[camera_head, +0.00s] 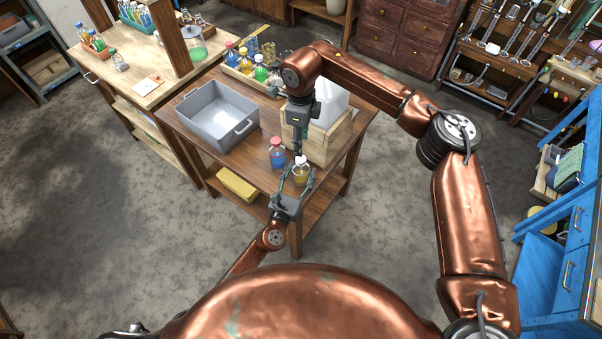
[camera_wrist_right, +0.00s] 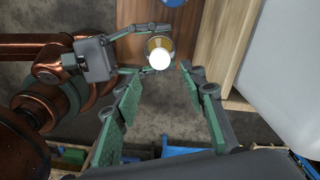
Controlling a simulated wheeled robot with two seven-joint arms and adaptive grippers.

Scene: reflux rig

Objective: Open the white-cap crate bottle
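The white-cap bottle (camera_head: 301,174), with yellow liquid, is upright near the front edge of the brown table. Its round white cap (camera_wrist_right: 160,60) shows from above in the right wrist view. My left gripper (camera_head: 293,182) comes in from the front, its fingers on either side of the bottle body and seemingly closed on it; the exact contact is small to see. Whether the bottle's base touches the table is hidden. My right gripper (camera_wrist_right: 165,69) points down above the cap with its fingers spread. The cap lies between its fingertips in that view, with gaps on both sides.
A blue bottle with a red cap (camera_head: 277,153) stands just left of the white-cap bottle. A wooden crate (camera_head: 328,143) is close behind on the right. A grey bin (camera_head: 199,134) and a rack of colored bottles stand farther back. A yellow block (camera_head: 237,185) lies on the lower shelf.

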